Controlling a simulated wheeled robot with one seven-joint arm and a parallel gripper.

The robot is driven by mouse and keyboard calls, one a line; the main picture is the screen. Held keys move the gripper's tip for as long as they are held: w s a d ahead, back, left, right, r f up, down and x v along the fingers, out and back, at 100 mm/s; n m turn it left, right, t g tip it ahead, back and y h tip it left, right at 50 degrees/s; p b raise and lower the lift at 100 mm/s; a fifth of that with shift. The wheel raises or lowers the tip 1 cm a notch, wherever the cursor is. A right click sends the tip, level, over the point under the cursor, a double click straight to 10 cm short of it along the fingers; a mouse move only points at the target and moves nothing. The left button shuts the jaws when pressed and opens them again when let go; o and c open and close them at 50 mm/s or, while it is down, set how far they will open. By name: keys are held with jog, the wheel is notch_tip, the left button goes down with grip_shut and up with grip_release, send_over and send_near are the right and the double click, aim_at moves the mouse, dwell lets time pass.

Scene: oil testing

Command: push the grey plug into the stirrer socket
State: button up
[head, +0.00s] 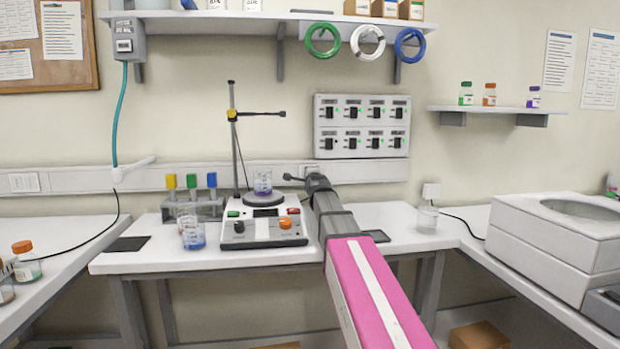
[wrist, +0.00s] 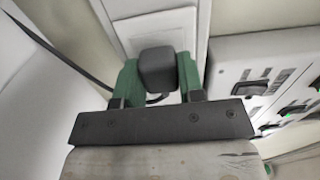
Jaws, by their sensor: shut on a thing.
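The grey plug (wrist: 157,70) is a dark block between the two green fingers of my gripper (wrist: 158,82) in the wrist view. My gripper is shut on it. The plug is right in front of a white socket plate (wrist: 150,30); its pins are hidden, so I cannot tell how deep it sits. In the head view my arm reaches over the right side of the stirrer (head: 263,228) to the wall trunking, where part of a socket plate (head: 309,168) shows. The plug cannot be made out there.
A switch panel (head: 361,126) is on the wall to the right of the socket. A stand rod (head: 235,140) rises behind the stirrer. A rack with coloured-top tubes (head: 192,205) and a beaker (head: 194,237) stand left of the stirrer.

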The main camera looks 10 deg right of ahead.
jog(key=shift+w, duration=0.6)
jog(key=o, duration=0.9)
jog(key=shift+o, duration=0.2)
jog(key=shift+s, duration=0.1)
jog(key=s, duration=1)
jog(key=shift+s, duration=0.35)
